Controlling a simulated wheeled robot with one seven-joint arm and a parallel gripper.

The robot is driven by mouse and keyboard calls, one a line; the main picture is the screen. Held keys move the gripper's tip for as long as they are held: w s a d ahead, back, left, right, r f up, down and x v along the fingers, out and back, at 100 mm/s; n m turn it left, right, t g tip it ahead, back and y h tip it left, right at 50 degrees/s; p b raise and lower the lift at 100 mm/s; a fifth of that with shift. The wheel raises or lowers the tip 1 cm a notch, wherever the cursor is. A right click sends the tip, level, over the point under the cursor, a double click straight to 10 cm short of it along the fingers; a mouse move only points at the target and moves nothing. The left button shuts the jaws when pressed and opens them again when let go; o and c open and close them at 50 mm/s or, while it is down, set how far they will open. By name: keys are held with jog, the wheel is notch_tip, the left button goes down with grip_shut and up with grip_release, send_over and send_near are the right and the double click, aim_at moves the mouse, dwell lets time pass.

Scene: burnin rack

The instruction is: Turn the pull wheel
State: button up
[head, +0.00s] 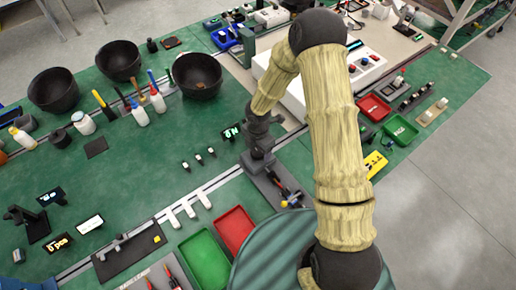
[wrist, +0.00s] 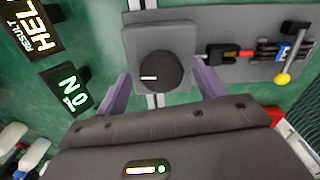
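A dark round wheel (wrist: 160,70) with a white mark sits on a square grey block (wrist: 188,38) in the wrist view; it looks like the pull wheel. My gripper (wrist: 160,78) is open, with one purple finger low on each side of the block. The fingers look apart from the wheel, but I cannot tell how near they are in depth. In the head view my gripper (head: 259,158) points down at the grey fixture plate (head: 270,190), and the wheel is hidden behind it.
Right of the wheel is a red-and-black clamp (wrist: 245,53) and a yellow ball-tipped lever (wrist: 282,78). Lit signs (wrist: 68,92) stand at left. In the head view are a red tray (head: 234,229), a green tray (head: 205,260) and black bowls (head: 119,60). Green mat (head: 150,165) is partly clear.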

aim_at(258, 152)
jog(key=shift+r, duration=0.1)
notch_tip(258, 152, up, 17)
jog(key=shift+r, duration=0.15)
dwell(0.4)
jog(key=shift+d, duration=0.1)
dwell(0.4)
jog(key=s+d+r+m+t, duration=0.1)
jog(key=s+d+r+m, duration=0.2)
jog(key=m, duration=1)
jog(key=s+d+r+m+t, duration=0.1)
jog(key=s+d+r+m, duration=0.2)
jog(key=s+d+m, duration=0.7)
jog(key=m, duration=0.3)
jog(key=shift+d+r+m+t, duration=0.15)
jog(key=shift+r+m+t, duration=0.05)
jog(key=shift+m+t, duration=0.1)
